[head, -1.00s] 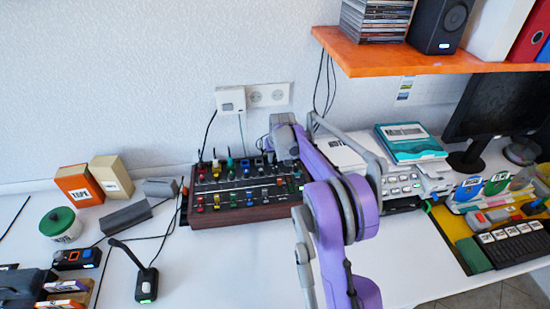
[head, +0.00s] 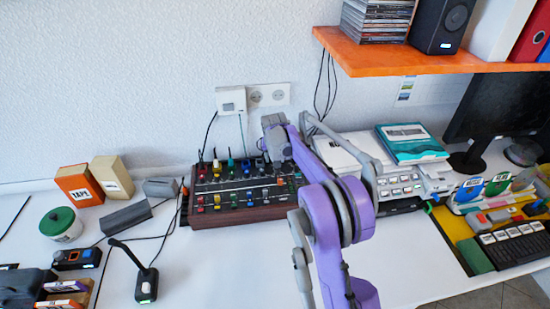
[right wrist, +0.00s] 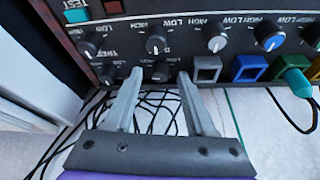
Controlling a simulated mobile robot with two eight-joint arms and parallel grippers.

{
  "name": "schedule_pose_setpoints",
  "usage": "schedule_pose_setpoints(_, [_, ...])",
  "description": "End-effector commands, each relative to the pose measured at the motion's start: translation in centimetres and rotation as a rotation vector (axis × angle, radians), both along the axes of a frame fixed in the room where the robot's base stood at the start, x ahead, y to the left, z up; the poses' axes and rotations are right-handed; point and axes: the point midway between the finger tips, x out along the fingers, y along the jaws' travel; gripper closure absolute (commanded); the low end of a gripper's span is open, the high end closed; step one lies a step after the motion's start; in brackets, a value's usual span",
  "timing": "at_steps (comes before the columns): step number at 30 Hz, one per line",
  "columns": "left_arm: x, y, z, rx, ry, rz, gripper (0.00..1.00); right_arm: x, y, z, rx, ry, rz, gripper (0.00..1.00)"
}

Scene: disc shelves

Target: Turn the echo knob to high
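The mixer console (head: 245,214) has wooden sides and a dark panel with several knobs and coloured switches. It also shows inverted in the right wrist view (right wrist: 190,10), with white-marked dark knobs, a white knob (right wrist: 217,43) and a blue knob (right wrist: 268,40). I cannot read which one is the echo knob. My right gripper (right wrist: 160,74) is open, its two grey fingers pointing at the panel edge. A dark knob (right wrist: 160,72) shows between the fingertips; I cannot tell whether they touch it. In the head view, my right arm hides part of the console's back right. My left gripper is not in view.
Coloured plugs stand along the console's back edge, including a teal one (right wrist: 296,82); loose black cables lie behind it. A desk microphone (head: 146,285) stands in front left. A white device (head: 345,155) is close on the right. An orange shelf (head: 430,65) overhangs the back right.

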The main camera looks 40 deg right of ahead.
Motion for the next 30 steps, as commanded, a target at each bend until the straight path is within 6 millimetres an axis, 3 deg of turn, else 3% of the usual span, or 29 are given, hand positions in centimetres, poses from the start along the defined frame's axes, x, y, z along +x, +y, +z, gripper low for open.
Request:
schedule_pose_setpoints(8, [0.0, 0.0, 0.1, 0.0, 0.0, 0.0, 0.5, -0.3, 0.2, 0.8, 0.0, 0.0, 0.0, 0.44])
schedule_pose_setpoints(21, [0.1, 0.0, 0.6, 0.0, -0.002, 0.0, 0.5, -2.7, 2.2, 8.3, 0.0, 0.0, 0.0, 0.44])
schedule_pose_setpoints(30, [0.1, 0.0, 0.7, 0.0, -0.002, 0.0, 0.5, -3.2, 2.6, 10.0, 0.0, 0.0, 0.0, 0.44])
